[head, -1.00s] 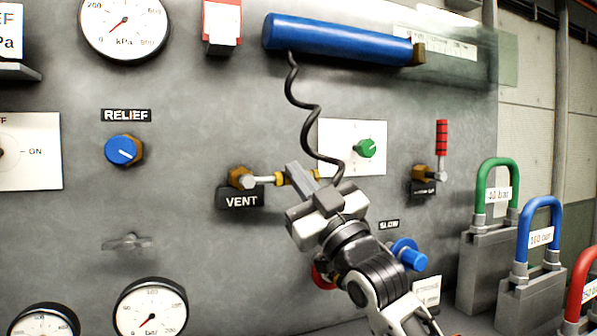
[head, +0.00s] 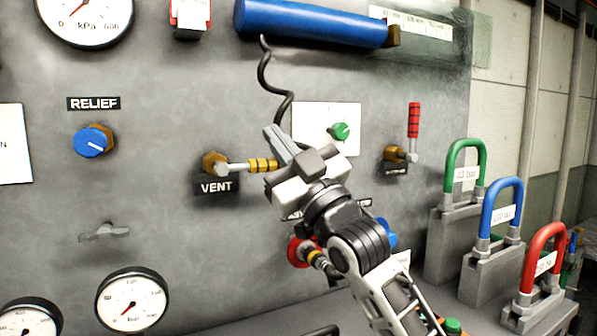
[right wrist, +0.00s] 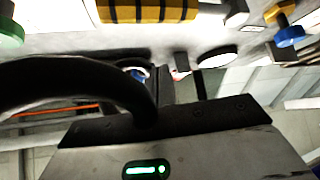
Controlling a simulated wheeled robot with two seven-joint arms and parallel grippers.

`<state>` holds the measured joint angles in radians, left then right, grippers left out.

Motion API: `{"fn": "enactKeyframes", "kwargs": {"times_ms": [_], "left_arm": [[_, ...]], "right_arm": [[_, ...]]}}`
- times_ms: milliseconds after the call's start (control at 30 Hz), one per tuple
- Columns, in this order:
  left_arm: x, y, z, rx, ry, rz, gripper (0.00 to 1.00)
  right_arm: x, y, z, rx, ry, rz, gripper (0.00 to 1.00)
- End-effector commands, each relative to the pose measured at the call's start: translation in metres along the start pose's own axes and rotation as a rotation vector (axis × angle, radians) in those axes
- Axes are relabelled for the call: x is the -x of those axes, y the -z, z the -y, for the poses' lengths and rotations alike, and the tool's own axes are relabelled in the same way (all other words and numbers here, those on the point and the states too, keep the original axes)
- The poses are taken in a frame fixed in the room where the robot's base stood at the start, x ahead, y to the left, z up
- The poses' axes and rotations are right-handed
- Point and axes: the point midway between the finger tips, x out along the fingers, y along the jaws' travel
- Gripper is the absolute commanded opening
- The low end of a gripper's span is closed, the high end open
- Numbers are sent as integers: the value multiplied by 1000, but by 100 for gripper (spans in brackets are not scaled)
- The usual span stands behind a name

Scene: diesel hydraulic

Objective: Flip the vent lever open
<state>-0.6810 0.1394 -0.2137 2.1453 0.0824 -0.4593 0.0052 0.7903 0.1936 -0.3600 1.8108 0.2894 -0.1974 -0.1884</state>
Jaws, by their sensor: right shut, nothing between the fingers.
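The vent lever (head: 262,165), with a yellow and black banded grip, points right, about level, from a brass valve (head: 214,162) above the VENT label (head: 216,187). My right gripper (head: 276,140) is shut and empty. Its fingers point up and left, just above and in front of the grip's right end, which the gripper hides. I cannot tell whether they touch. In the right wrist view the banded grip (right wrist: 148,10) crosses the top edge, cut off by the frame. My left gripper is not in view.
A blue RELIEF knob (head: 91,142) sits left of the valve. A green knob (head: 340,132) and a red-handled lever (head: 414,122) sit to the right. A dark curly cable (head: 272,80) hangs close to my fingers. Coloured shackle-like handles (head: 498,205) stand at far right.

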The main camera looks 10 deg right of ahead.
Motion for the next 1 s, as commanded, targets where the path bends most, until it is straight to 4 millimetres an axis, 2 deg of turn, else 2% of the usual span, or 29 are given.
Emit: {"fn": "enactKeyframes", "kwargs": {"times_ms": [33, 100, 333, 533, 867, 1000], "left_arm": [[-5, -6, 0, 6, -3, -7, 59], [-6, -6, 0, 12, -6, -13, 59], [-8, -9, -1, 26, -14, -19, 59], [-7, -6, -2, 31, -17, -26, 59], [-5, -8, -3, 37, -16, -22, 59], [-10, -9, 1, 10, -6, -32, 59]], "right_arm": [[22, -10, 8, -4, 2, 9, 0], [38, -9, 12, -4, 2, 9, 0], [79, -6, 21, -2, 1, 8, 0], [93, -3, 24, -1, 1, 5, 0], [94, -3, 24, -1, 1, 5, 0], [107, -16, 18, 4, -17, 21, 0]]}}
